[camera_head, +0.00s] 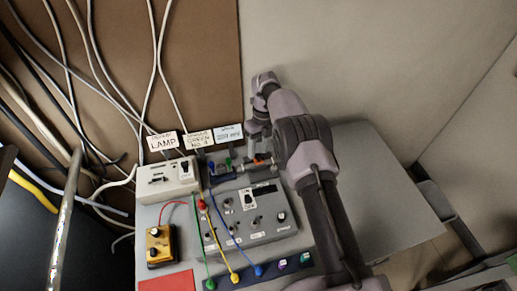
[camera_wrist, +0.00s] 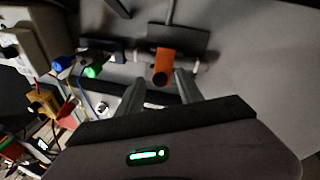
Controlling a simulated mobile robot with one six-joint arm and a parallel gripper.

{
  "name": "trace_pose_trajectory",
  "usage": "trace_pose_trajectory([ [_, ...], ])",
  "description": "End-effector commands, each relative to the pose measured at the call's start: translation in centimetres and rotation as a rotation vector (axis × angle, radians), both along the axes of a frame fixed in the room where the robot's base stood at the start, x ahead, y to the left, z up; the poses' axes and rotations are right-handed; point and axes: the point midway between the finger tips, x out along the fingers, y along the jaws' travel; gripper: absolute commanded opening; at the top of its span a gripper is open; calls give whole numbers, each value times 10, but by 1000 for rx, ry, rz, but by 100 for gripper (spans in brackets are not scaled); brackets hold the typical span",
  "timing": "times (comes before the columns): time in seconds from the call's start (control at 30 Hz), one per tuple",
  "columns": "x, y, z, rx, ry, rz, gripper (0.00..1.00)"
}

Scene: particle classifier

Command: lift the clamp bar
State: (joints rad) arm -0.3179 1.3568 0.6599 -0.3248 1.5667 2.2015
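An orange piece, which seems to be the clamp bar's handle (camera_wrist: 162,62), stands on a dark block with a pale rod at its side in the wrist view. It also shows as a small orange patch in the head view (camera_head: 262,158), partly covered by my arm. My gripper (camera_wrist: 159,80) is open, with its two grey fingers apart. The orange piece appears just past the fingertips, in line with the gap between them. No contact is visible. In the head view my gripper (camera_head: 256,140) points down at the back of the bench, its fingertips hard to make out.
A grey control box (camera_head: 250,215) with knobs and plugged cables stands in front. A white lamp box (camera_head: 167,180) and a yellow box (camera_head: 159,245) are at the left. Label cards (camera_head: 198,139) stand behind. The grey bench top (camera_head: 375,190) is clear at the right.

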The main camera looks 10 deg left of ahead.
Motion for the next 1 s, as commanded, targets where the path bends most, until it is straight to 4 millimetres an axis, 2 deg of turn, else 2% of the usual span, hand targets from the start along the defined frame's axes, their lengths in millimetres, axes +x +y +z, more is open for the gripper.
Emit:
trace_pose_trajectory([
  [0.27, 1, 0, 3, 1, -1, 0, 43],
  [0.5, 12, -3, 52, 2, -4, -2, 43],
  [0.63, 16, -5, 70, 1, -2, 0, 43],
  [1.0, 16, -5, 73, 0, 0, 0, 43],
])
